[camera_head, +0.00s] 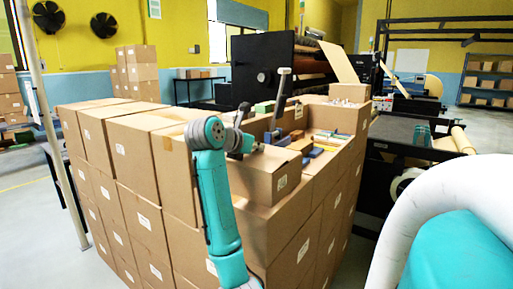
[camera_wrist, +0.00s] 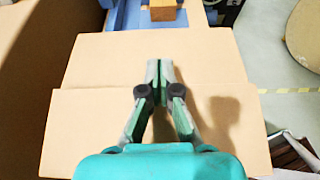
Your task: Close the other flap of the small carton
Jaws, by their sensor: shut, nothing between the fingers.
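The near panel looks slightly wider. I cannot tell whether the fingers touch the cardboard or whether either panel is fully flat. My gripper's body hides part of the near panel.
Stacked cartons (camera_head: 130,135) stand at the left, higher than the carton under my gripper. Small coloured items (camera_head: 316,150) lie just beyond it. A black machine (camera_head: 270,65) is behind the stack.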

